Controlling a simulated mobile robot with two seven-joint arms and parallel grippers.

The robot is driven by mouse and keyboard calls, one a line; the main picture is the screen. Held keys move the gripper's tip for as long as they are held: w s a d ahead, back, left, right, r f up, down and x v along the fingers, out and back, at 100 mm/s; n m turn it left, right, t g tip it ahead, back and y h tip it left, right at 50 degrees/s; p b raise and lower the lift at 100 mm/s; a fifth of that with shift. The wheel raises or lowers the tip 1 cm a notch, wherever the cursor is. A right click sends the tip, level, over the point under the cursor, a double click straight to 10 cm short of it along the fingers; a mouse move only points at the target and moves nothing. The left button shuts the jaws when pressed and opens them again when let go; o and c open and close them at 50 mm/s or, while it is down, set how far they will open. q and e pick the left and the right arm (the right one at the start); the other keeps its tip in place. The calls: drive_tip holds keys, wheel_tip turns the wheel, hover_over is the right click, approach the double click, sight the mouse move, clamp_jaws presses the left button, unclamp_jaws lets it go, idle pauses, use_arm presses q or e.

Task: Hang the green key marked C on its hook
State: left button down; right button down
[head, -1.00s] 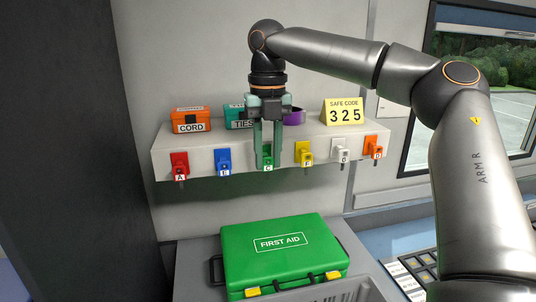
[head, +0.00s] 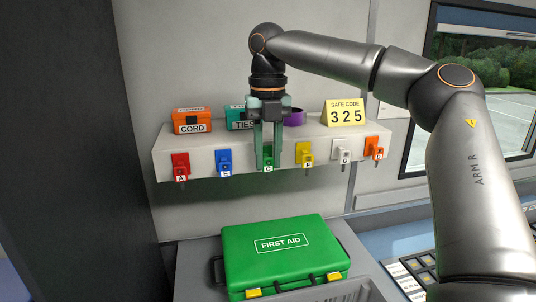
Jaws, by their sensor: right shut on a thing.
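The green key marked C (head: 268,163) is at the middle of the front of the white shelf (head: 200,161), in a row of coloured keys. My right gripper (head: 268,160) points down and is shut on the green key, one finger on each side of it. The fingers partly cover the key and hide its hook, so I cannot tell whether the key rests on the hook. My left gripper is not in view.
Beside it hang a red key A (head: 180,165), blue E (head: 224,161), yellow F (head: 304,154), white G (head: 344,150) and orange D (head: 374,147). On the shelf stand an orange CORD box (head: 191,119), a TIES box, a purple ring (head: 295,118) and a safe code sign (head: 346,112). A first aid case (head: 285,252) lies below.

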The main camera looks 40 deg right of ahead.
drive_tip(key=c, duration=0.6)
unclamp_jaws()
drive_tip(key=shift+o, duration=0.2)
drive_tip(key=shift+s+a+r, duration=0.1)
drive_tip(key=shift+s+r, duration=0.1)
drive_tip(key=shift+r, duration=0.45)
drive_tip(key=shift+s+a+r, duration=0.1)
drive_tip(key=shift+s+r, duration=0.05)
drive_tip(key=shift+r, duration=0.5)
wheel_tip(320, 180, up, 6)
drive_tip(key=s+a, duration=0.1)
drive_tip(key=shift+s, duration=0.35)
drive_tip(key=shift+f, duration=0.15)
idle(0.4)
